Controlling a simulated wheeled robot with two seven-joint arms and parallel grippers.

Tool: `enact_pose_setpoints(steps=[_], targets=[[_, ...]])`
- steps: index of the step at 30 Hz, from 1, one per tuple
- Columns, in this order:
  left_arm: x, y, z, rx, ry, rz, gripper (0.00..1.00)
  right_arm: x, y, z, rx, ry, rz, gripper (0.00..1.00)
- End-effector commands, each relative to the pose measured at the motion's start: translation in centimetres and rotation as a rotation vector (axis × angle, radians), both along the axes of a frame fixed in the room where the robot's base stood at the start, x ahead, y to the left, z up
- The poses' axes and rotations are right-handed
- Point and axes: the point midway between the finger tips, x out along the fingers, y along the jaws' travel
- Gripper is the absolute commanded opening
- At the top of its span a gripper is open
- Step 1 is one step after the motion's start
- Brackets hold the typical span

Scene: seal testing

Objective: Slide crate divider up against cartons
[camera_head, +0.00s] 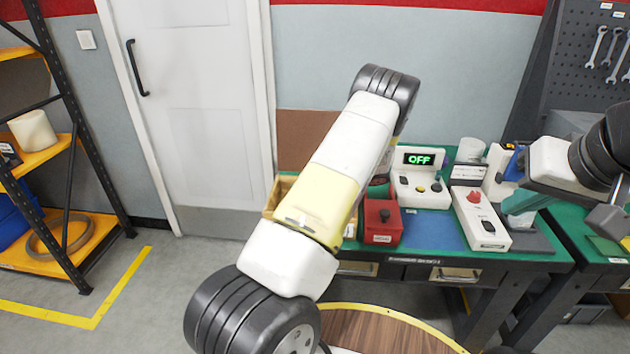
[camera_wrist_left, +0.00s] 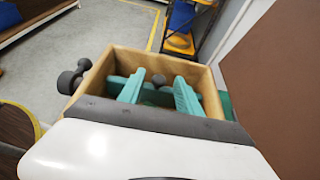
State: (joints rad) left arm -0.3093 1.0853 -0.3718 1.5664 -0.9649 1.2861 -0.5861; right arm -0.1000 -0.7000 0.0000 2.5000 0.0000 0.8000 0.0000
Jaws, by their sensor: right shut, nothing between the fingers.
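A wooden crate (camera_wrist_left: 98,74) with light brown walls shows in the left wrist view. In the head view only part of the crate (camera_head: 271,196) shows behind my left arm. My left gripper (camera_wrist_left: 159,77) has its teal fingers apart, reaching over and into the crate. Small grey and greenish shapes show between and beside the fingers. I cannot tell which of them is the divider or the cartons. The left gripper is hidden behind its arm in the head view. My right gripper (camera_head: 516,206) is shut and empty over the right end of the bench.
The green-topped bench (camera_head: 420,253) holds a red box (camera_head: 382,222), a white device with an OFF display (camera_head: 421,188) and a white control box (camera_head: 482,220). A brown panel (camera_wrist_left: 284,75) stands close right of the crate in the left wrist view.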

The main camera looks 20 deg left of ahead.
Motion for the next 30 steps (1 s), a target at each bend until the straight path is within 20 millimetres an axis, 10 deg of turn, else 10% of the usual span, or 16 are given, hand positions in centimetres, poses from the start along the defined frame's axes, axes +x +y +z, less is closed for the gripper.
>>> enact_pose_setpoints(steps=[30], targets=[[1.6,-7.0,3.0,0.0,0.002,0.001,0.4,0.0,0.0,0.0,0.0,0.0,0.0,0.0]])
